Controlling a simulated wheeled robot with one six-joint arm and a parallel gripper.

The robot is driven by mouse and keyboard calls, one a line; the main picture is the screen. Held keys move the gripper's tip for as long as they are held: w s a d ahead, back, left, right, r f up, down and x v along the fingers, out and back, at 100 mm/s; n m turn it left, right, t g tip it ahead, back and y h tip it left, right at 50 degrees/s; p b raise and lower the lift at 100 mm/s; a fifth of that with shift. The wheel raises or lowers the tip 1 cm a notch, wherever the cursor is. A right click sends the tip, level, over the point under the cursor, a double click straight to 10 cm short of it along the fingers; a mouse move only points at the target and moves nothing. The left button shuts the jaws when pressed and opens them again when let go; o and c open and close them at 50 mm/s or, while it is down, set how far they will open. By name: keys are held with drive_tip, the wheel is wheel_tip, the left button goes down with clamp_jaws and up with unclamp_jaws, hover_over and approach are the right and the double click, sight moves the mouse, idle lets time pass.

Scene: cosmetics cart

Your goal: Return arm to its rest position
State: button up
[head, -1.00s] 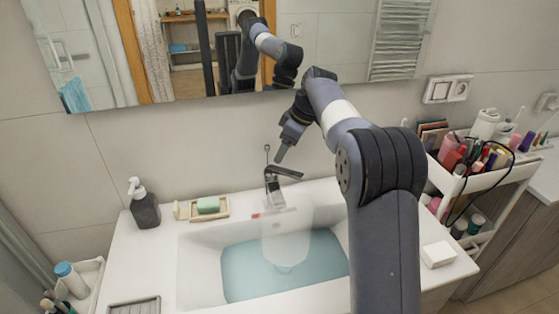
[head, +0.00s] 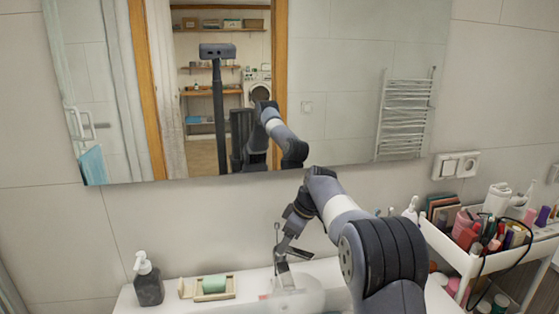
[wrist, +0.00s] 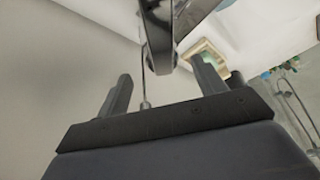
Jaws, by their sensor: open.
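My gripper (head: 281,248) hangs at the end of my bent arm, close above the faucet (head: 284,277) in the head view. In the wrist view its two dark fingers stand apart, so my gripper (wrist: 162,85) is open. The faucet (wrist: 160,35) shows between and beyond the fingers, with nothing held. A thin rod rises beside the faucet. I cannot tell whether a fingertip touches the faucet. The sink (head: 252,284) is mostly cut off at the bottom of the head view, so its water is largely hidden.
A dark soap dispenser (head: 149,286) and a dish with green soap (head: 214,284) stand left of the faucet. A cart (head: 455,254) crowded with cosmetics is at the right. A mirror (head: 340,130) hangs on the wall behind my arm.

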drive_tip(key=x, duration=0.4)
drive_tip(key=shift+a+f+p, duration=0.2)
drive_tip(key=shift+p, duration=0.1)
